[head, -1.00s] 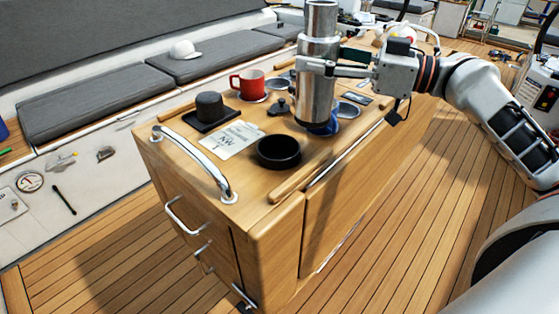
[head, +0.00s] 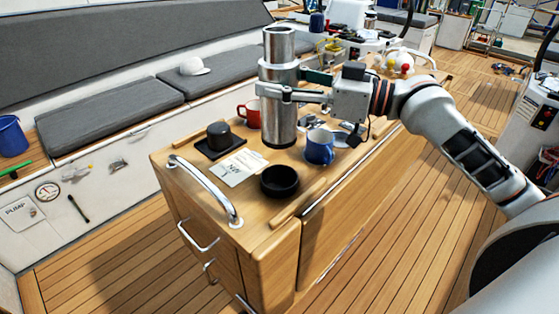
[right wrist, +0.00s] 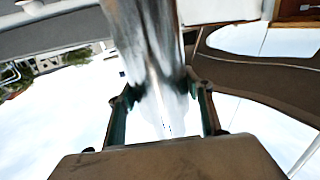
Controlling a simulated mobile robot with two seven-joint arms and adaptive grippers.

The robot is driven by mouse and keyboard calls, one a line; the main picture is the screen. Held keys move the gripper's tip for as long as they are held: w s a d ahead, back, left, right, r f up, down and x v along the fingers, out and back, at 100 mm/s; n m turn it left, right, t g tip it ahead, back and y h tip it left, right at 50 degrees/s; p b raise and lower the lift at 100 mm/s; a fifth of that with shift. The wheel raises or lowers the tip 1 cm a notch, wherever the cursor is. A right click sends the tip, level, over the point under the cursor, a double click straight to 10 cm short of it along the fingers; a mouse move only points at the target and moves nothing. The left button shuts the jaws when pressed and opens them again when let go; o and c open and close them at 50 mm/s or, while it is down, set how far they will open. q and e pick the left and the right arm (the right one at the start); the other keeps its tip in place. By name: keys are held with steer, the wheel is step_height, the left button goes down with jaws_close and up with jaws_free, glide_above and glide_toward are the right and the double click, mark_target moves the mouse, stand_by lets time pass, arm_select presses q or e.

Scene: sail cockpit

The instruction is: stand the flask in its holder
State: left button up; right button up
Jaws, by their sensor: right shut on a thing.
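The flask (head: 282,120) is a tall silver metal cylinder with a narrower top, upright above the wooden cockpit table. My right gripper (head: 290,88) is shut around its upper body, coming from the right. In the right wrist view the flask (right wrist: 150,45) runs between the two fingers (right wrist: 163,100). A round black open cup, which looks like the holder (head: 280,190), stands near the table's front end and looks empty. The flask's base shows just behind and above it in the head view, apart from it. My left gripper is out of view.
A blue mug (head: 319,148) stands close right of the flask. A red mug (head: 249,113) is behind it, partly hidden. A black lidded item on a square base (head: 220,138) and a white card (head: 238,167) lie left. A metal handrail (head: 205,187) edges the table.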

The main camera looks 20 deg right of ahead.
mark_target(280, 133)
step_height(280, 133, down, 12)
steer(key=shift+r+b, duration=0.15)
steer(key=shift+b, duration=0.85)
step_height(280, 133, down, 3)
steer(key=shift+f+b, duration=0.2)
steer(key=shift+b, duration=0.15)
steer(key=shift+f, duration=0.35)
steer(key=shift+f+b, duration=0.4)
steer(key=o, duration=1.5)
steer(key=shift+r, duration=0.1)
